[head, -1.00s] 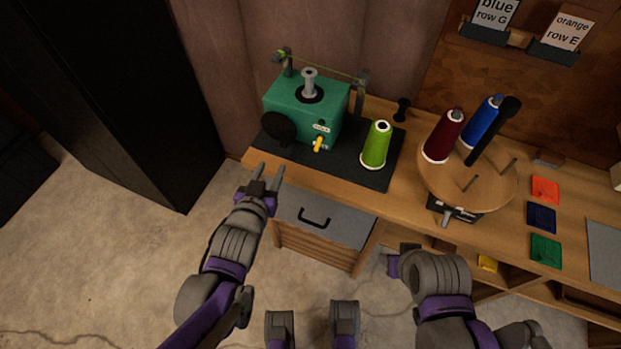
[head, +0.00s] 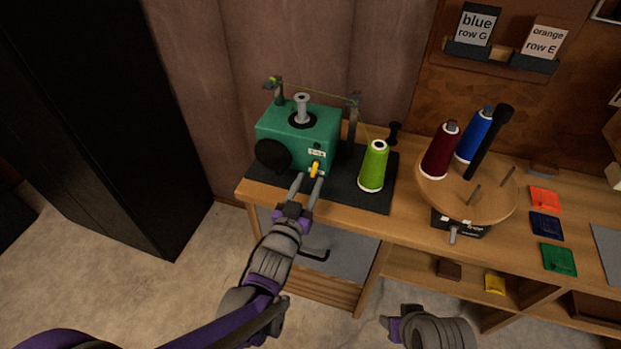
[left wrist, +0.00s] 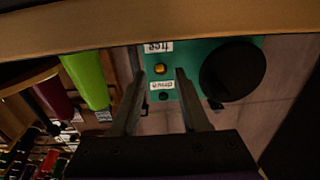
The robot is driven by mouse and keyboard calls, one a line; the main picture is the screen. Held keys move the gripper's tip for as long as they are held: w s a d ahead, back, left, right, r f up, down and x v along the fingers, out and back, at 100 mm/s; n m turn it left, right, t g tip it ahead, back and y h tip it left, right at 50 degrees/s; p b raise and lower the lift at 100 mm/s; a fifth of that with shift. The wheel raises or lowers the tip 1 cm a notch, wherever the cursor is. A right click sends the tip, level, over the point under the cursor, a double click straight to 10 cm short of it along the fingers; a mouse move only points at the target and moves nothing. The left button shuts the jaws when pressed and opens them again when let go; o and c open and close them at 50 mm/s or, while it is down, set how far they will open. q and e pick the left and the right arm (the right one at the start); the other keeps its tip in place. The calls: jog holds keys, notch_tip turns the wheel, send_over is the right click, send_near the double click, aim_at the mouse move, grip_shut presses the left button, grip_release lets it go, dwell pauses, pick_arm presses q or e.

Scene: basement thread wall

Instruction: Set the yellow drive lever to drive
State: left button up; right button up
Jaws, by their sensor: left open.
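The yellow drive lever (head: 315,168) sticks out of the front of the green winder box (head: 300,130), under a small white label. In the left wrist view, which is upside down, the lever (left wrist: 160,69) shows end-on between the "free" label (left wrist: 158,47) and the "drive" label (left wrist: 162,86). My left gripper (head: 308,181) is open just in front of the lever. In the left wrist view its fingers (left wrist: 160,76) stand on either side of the lever's line; I cannot tell whether they touch it. My right gripper (head: 392,325) is low, away from the bench, its jaws unclear.
A black round knob (head: 273,155) is left of the lever. A lime thread cone (head: 373,167) stands right on the dark mat (head: 345,193). A round turntable (head: 440,193) with dark red and blue cones is further right. The bench edge lies below my left gripper.

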aim_at(314, 170)
pick_arm(q)
jog(key=shift+x, duration=1.05)
grip_shut()
